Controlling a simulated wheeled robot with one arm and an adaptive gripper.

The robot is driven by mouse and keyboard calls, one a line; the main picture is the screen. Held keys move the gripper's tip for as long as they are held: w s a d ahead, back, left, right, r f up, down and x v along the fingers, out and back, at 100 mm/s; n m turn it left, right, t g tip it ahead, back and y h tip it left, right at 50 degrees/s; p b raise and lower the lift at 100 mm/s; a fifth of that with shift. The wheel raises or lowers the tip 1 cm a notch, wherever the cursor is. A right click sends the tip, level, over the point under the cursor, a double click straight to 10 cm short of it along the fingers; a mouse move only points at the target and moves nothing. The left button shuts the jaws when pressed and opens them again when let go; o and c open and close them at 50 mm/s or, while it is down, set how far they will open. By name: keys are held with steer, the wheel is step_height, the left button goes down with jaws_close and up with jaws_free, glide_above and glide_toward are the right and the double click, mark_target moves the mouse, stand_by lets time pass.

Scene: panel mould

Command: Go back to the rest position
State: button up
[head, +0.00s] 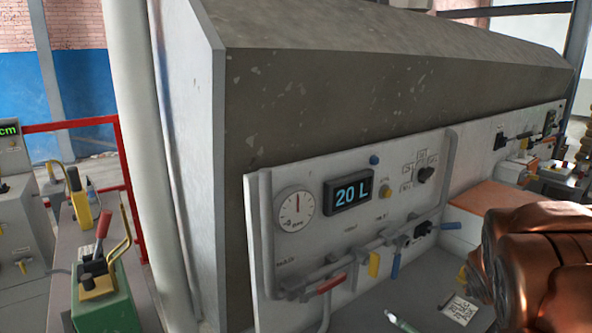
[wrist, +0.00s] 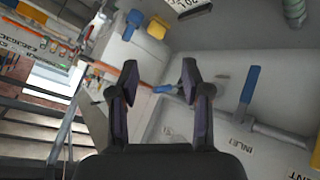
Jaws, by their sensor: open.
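My gripper (wrist: 160,78) shows in the wrist view with its two dark fingers apart and nothing between them. Behind the fingers is a pale panel with pipework, seen tilted. A small blue handle (wrist: 165,89) shows in the gap between the fingers; I cannot tell how far beyond them it is. A larger blue lever (wrist: 249,85) stands on a pipe right of the fingers, clear of them. The gripper's fingers do not show in the head view.
In the head view, a panel (head: 410,205) carries a gauge (head: 295,209), a "20 L" display (head: 348,194), a red lever (head: 331,283), a yellow lever (head: 374,265) and a blue lever (head: 395,266). A green block with levers (head: 106,302) and a red rail (head: 72,124) stand left.

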steer(key=s+a+f+g+y, duration=0.1)
steer(key=s+a+g+y, duration=0.1)
steer(key=s+a, duration=0.6)
steer(key=s+a+g+y, duration=0.1)
steer(key=s+a+g, duration=0.3)
steer(key=s+a, duration=0.4)
steer(key=s+a+f+g+y, duration=0.1)
steer(key=s+a, duration=0.7)
steer(key=s, duration=1)
steer(key=shift+a+f+n+g+y, duration=0.2)
steer(key=shift+f+n+g+y, duration=0.15)
steer(key=shift+g+y, duration=0.65)
